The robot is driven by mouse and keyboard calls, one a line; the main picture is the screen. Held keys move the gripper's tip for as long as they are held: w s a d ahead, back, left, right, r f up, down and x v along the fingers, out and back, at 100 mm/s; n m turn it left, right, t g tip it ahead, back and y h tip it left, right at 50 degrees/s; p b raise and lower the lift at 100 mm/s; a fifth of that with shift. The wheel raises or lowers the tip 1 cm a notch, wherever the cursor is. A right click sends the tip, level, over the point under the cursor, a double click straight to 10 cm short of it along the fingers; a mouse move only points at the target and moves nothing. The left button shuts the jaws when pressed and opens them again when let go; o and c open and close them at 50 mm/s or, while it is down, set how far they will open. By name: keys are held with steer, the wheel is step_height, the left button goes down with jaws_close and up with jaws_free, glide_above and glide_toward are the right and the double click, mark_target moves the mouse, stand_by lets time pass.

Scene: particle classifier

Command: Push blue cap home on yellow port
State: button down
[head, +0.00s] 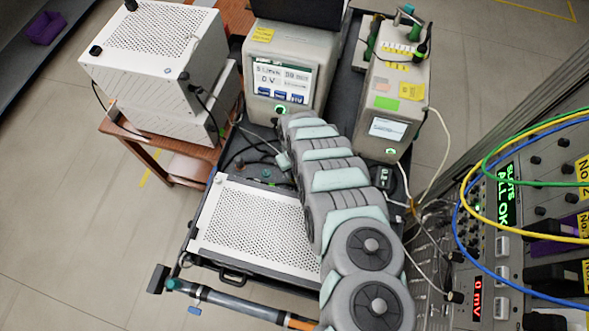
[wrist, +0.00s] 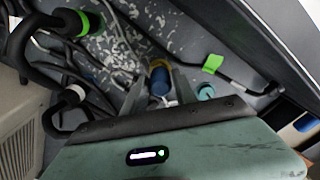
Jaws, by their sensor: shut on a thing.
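In the wrist view my gripper (wrist: 158,88) is shut on the blue cap (wrist: 160,80), a short blue cylinder between the two grey fingers. A dull yellow rim (wrist: 158,63) shows right at the far end of the cap and looks like the yellow port. Cap and rim appear in line and touching or nearly so. I cannot tell how far the cap is seated. In the head view my arm covers this area, and I cannot make out the cap, the port or the fingertips there.
A teal cap (wrist: 205,92) stands close to the right of my gripper. A black cable with a green tag (wrist: 212,64) runs beyond it. Thick black hoses (wrist: 68,98) crowd the left. In the head view, a white perforated panel (head: 245,225) lies left of my arm.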

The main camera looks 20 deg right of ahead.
steer(key=shift+f, duration=0.3)
steer(key=shift+f+b, duration=0.35)
steer(key=shift+f, duration=0.2)
steer(key=c, duration=0.9)
jaws_free()
steer(key=shift+r, duration=0.1)
steer(key=shift+w+r, duration=0.15)
steer(key=shift+r, duration=5.25)
